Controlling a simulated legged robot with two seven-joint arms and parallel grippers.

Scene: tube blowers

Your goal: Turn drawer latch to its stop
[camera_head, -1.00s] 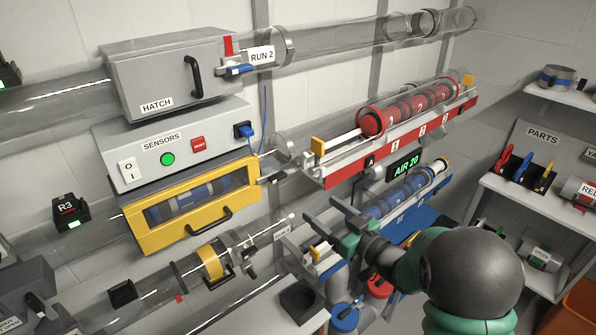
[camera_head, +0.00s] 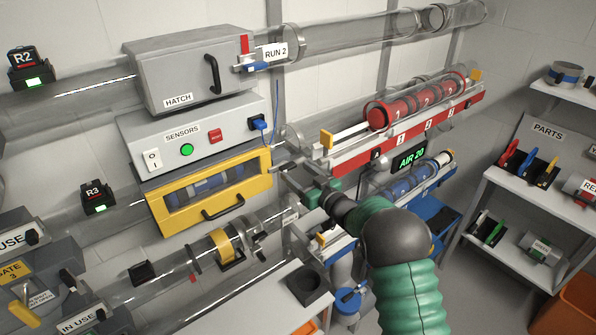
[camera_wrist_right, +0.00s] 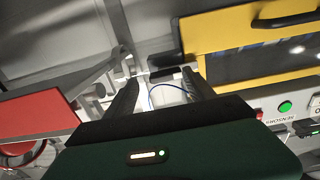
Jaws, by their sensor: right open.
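The yellow drawer (camera_head: 208,190), with a window and a dark handle, is closed under the sensors box. Its latch (camera_head: 283,168) is a small dark lever at the drawer's right end. My right gripper (camera_head: 291,179) is just right of the latch, with its fingers pointing left toward it. In the right wrist view, the open fingers (camera_wrist_right: 160,82) frame the dark latch lever (camera_wrist_right: 165,73), which appears just beyond their tips. I cannot tell whether they touch it. The yellow drawer (camera_wrist_right: 260,40) fills the upper right there. My left gripper is not in view.
The sensors box (camera_head: 190,142) with its blue plug is above the drawer. The red tube rack (camera_head: 400,135) is close right of the gripper, and the blue rack (camera_head: 425,180) is below it. A clear tube with a yellow band (camera_head: 225,248) runs below the drawer.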

